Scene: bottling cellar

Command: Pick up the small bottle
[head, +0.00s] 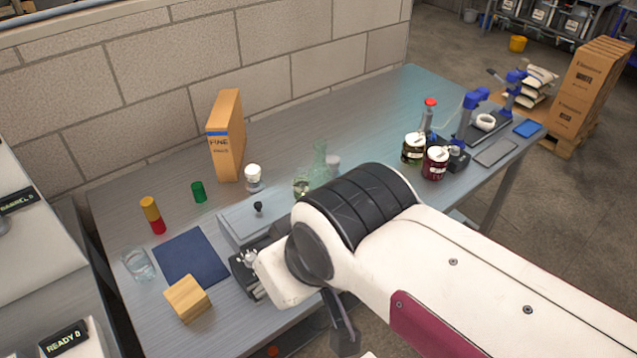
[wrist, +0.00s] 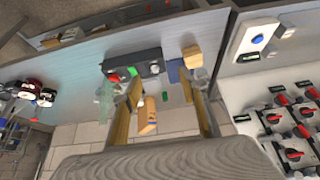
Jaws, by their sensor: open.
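A translucent green glass bottle (head: 320,158) with a narrow neck stands on the table in the head view, its lower part partly covered by my arm. It also shows faintly in the wrist view (wrist: 105,103), left of my gripper's fingers. A small white-capped container (head: 253,178) stands left of it; I cannot tell which of the two is the small bottle. My gripper (wrist: 162,90) is open, with nothing seen between its fingertips in its grasp. In the head view my arm reaches over the table's front edge and mostly hides the gripper.
An upright FINE carton (head: 226,137), a green cylinder (head: 199,192), a yellow-and-red cylinder (head: 153,215), a clear glass (head: 138,264) and a wooden block (head: 187,298) occupy the left. Dark jars (head: 435,164) stand right. The table (head: 370,115) is clear toward the back.

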